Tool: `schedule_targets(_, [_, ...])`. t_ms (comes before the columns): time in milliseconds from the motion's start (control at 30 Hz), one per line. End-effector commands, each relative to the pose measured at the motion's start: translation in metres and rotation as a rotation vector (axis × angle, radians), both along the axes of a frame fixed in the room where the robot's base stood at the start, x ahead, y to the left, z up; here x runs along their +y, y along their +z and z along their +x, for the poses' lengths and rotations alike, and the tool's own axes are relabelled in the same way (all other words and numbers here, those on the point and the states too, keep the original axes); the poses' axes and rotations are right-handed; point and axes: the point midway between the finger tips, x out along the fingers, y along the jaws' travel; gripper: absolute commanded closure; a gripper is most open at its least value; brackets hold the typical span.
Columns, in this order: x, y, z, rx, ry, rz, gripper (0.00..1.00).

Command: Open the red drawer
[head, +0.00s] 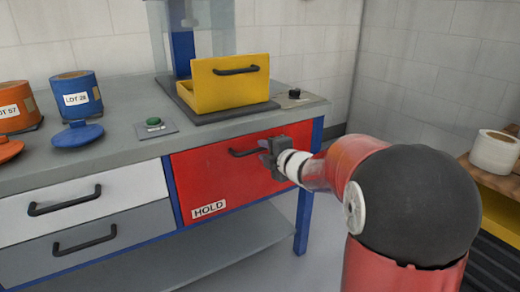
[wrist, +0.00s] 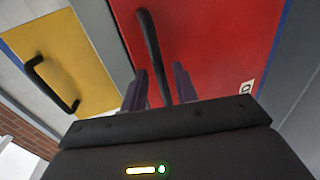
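The red drawer (head: 225,180) is in the right half of the workbench in the head view, its front flush with the frame and a HOLD label at its lower left. Its black bar handle (head: 246,152) is partly hidden by my gripper (head: 266,153). In the wrist view the red drawer front (wrist: 220,45) fills the upper middle. The handle (wrist: 150,45) runs down between the two fingers of my gripper (wrist: 159,88). The fingers are apart, one on each side of the handle, with gaps visible; they do not appear closed on it.
A yellow box (head: 228,90) with a black handle stands on the bench above. White (head: 120,195) and grey (head: 110,240) drawers are at left. A green button (head: 153,122), a blue pot (head: 77,95) and an orange pot (head: 18,105) are on the worktop. A wooden shelf holds a white roll (head: 494,152) at right.

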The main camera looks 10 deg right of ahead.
Motion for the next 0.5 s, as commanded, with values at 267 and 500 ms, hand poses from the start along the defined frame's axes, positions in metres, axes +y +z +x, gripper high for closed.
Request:
schedule_targets(267, [0.009, -0.005, 0.024, 0.0, 0.001, 0.001, 0.71])
schedule_targets(500, [0.009, -0.005, 0.025, 0.0, 0.0, 0.001, 0.71])
